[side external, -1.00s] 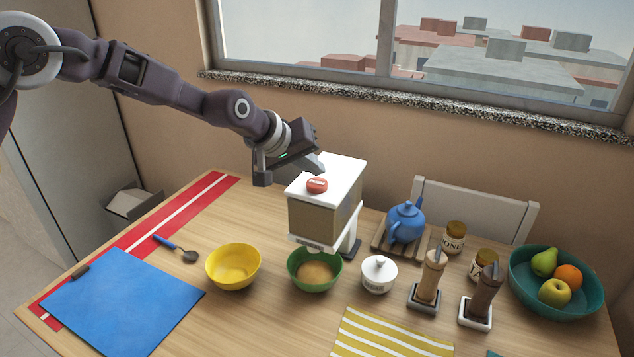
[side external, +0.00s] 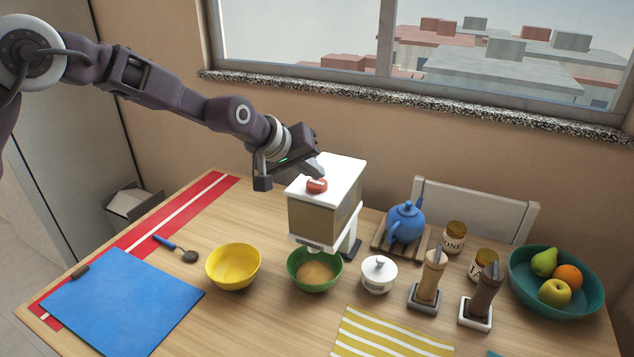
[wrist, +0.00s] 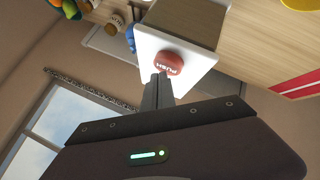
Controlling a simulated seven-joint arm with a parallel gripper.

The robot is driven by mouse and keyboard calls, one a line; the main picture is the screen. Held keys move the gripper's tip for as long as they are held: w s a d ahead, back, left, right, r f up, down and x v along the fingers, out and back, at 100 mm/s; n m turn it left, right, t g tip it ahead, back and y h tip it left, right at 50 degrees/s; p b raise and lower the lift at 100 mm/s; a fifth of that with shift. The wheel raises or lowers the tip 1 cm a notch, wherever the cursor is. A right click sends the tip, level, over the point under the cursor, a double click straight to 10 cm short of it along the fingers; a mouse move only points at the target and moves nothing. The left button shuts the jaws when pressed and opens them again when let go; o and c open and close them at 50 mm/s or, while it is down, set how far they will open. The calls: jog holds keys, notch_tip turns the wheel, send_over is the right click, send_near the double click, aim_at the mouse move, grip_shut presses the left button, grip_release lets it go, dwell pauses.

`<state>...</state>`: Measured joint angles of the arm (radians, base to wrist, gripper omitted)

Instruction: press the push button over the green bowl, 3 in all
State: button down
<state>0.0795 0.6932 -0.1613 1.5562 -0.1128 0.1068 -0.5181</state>
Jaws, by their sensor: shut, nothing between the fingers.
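The red push button (side external: 317,186) sits on the white top of a box-shaped dispenser (side external: 318,216). In the wrist view the button (wrist: 168,62) reads "PUSH". The green bowl (side external: 292,276) stands under the dispenser's front and holds tan contents. My gripper (side external: 319,173) is shut and empty, with its tips right at the far edge of the button. In the wrist view the closed fingertips (wrist: 161,77) overlap the button's edge. I cannot tell whether they touch it.
A yellow bowl (side external: 232,267) stands left of the green bowl and a white lidded pot (side external: 378,273) right of it. A blue teapot (side external: 406,222), jars, grinders and a teal fruit bowl (side external: 590,297) are farther right. A blue mat (side external: 125,300) lies at the left.

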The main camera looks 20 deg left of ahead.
aim_at(314, 184)
jog(key=shift+f, duration=0.75)
dwell(0.8)
jog(key=shift+r, duration=1.2)
jog(key=shift+r, duration=0.1)
jog(key=shift+r, duration=2.4)
notch_tip(314, 184, up, 4)
jog(key=shift+f, duration=0.1)
dwell(0.4)
